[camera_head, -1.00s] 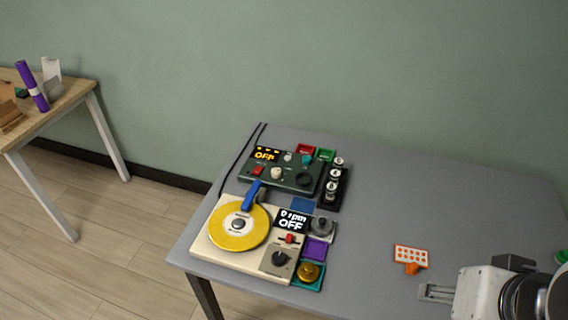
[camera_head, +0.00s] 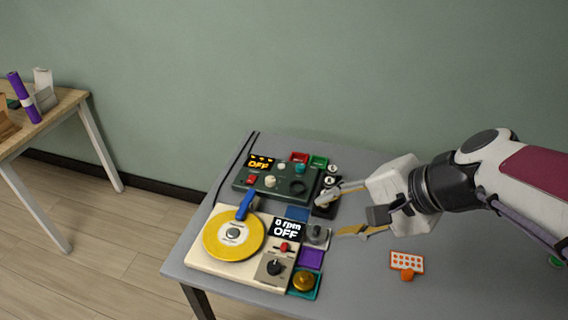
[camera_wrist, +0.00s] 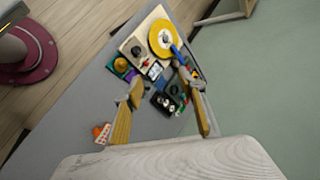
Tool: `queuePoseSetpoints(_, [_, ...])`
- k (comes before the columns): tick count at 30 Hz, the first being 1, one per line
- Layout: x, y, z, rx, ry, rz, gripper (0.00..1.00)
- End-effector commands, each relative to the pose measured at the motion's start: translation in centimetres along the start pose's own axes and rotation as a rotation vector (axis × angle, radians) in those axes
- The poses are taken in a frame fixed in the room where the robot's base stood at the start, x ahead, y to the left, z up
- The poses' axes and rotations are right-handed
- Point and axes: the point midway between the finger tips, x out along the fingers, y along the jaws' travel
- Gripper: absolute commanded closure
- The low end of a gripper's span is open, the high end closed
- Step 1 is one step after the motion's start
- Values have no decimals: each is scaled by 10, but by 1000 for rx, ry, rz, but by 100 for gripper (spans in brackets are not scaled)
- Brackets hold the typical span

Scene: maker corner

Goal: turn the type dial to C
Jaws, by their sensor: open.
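A dark green control box (camera_head: 286,190) stands at the back of the grey table, with a yellow "OFF" display, a red switch, a cream knob (camera_head: 270,181) and a black dial (camera_head: 297,187). The letters around its dials are too small to read, so I cannot tell which is the type dial. My gripper (camera_head: 332,214) is open and empty, reaching in from the right. Its fingers are right of the box, near a black holder (camera_head: 324,211) of small bottles. In the wrist view, my gripper (camera_wrist: 166,84) has its fingers spread; the right finger partly hides the box.
A cream turntable unit (camera_head: 208,262) with a yellow disc, blue lever and black knob (camera_head: 274,267) stands in front of the box. Small coloured trays (camera_head: 310,258) line its right side. An orange perforated piece (camera_head: 406,262) lies on the table's right part, with bare table around it.

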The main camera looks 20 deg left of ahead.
Motion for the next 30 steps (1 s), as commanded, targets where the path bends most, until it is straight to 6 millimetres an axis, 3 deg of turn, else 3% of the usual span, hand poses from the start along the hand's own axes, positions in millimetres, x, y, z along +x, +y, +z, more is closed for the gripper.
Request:
queuePoseSetpoints(15, [81, -70, -40, 378, -141, -186, 60])
queuePoseSetpoints(30, [172, -109, -92, 769, -227, -327, 60])
